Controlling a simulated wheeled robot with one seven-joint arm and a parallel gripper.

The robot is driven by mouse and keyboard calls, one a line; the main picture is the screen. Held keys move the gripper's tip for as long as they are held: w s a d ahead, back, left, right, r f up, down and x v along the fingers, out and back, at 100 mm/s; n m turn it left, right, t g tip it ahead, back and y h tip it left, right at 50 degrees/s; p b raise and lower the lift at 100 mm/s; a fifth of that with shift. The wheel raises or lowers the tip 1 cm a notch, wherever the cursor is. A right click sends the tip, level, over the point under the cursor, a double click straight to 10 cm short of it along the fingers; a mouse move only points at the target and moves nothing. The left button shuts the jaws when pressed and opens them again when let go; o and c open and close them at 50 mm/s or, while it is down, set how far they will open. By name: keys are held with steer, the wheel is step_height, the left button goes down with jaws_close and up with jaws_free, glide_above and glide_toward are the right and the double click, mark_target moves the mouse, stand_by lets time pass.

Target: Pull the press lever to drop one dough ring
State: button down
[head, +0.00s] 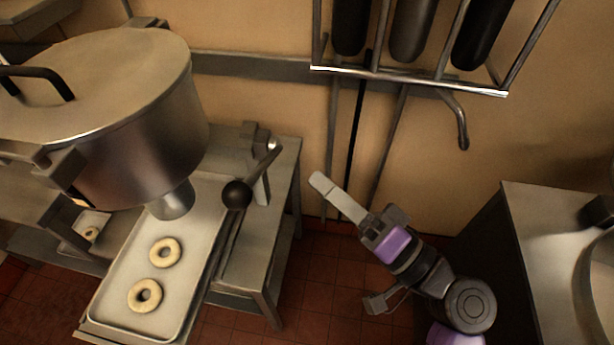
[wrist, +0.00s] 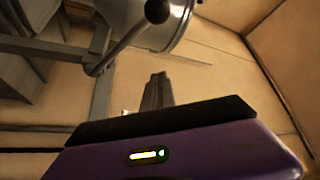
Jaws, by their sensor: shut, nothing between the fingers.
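The press is a large steel pot with a lid (head: 120,110) and a nozzle (head: 172,203) under it, at the left of the head view. Its lever ends in a black ball knob (head: 237,194); the knob also shows at the top of the wrist view (wrist: 157,10). Two pale dough rings lie on the tray (head: 192,292), one ring farther back (head: 165,252) and one nearer (head: 145,295). My gripper (head: 322,184) is shut and empty, to the right of the knob and apart from it. It also shows in the wrist view (wrist: 157,80).
A steel table (head: 262,245) carries the tray. A rack (head: 410,80) with dark cylinders hangs on the wall, with rods below it. A steel counter (head: 545,240) stands at the right. Open air lies between my gripper and the knob.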

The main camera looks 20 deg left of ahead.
steer(key=shift+s+r+n+g, duration=0.1)
steer(key=shift+s+n+g, duration=0.5)
steer(key=shift+s+g, duration=0.35)
steer(key=r+p+x, duration=0.1)
steer(key=p+x, duration=0.4)
steer(key=x, duration=0.5)
steer(key=shift+y, duration=0.3)
steer(key=s+f+p, duration=0.1)
steer(key=s+f, duration=0.1)
steer(key=s, duration=0.1)
steer(key=shift+s+f, duration=0.15)
steer(key=shift+f, duration=0.25)
steer(key=shift+d+f+b, duration=0.1)
steer(key=shift+f+b, duration=0.05)
steer(key=shift+b, duration=0.2)
